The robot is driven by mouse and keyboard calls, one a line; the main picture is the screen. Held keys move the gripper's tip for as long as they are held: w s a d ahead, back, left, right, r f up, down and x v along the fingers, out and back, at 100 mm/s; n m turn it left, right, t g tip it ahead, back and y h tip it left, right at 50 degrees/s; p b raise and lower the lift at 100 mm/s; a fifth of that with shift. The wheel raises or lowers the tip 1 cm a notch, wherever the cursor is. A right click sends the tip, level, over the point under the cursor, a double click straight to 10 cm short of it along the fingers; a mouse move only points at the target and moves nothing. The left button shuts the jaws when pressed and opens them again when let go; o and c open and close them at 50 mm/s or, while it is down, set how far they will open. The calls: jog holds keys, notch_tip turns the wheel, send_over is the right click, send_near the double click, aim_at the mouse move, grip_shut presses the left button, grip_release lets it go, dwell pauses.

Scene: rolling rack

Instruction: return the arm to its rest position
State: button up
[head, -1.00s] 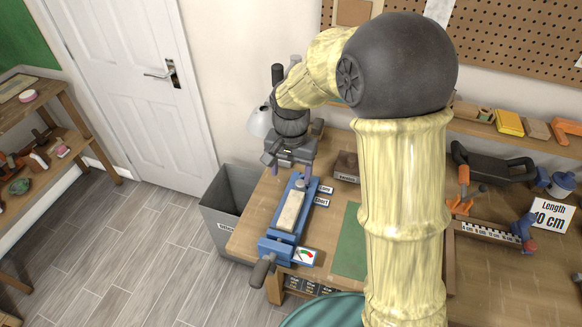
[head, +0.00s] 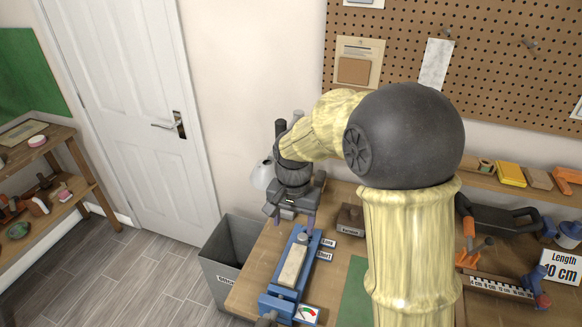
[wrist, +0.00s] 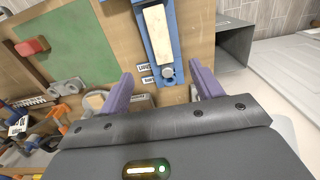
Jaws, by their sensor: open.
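My arm rises in the head view as a yellow column with a dark ball joint and reaches left over the workbench (head: 255,285). My gripper (head: 292,215) hangs above the far end of a blue vise-like fixture (head: 275,287). A pale block (head: 293,266) lies in that fixture. In the wrist view my gripper (wrist: 160,88) shows two purple fingers spread wide with nothing between them. The fixture (wrist: 150,60) and the block (wrist: 158,32) lie below, beyond the fingertips, apart from them.
A grey bin (head: 222,268) stands left of the bench. A small dark box (head: 350,219), a green mat (head: 356,295) and a black clamp-like tool (head: 497,217) are on the bench. A pegboard wall (head: 490,60) is behind. Open floor lies at left, before a white door (head: 130,100).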

jog(key=s+d+f+n+t, duration=0.1)
jog(key=s+d+n, duration=0.3)
jog(key=s+d, duration=0.8)
jog(key=shift+s+d+f+t, duration=0.2)
jog(key=shift+d+f+t, duration=0.05)
jog(key=shift+d+t, duration=0.55)
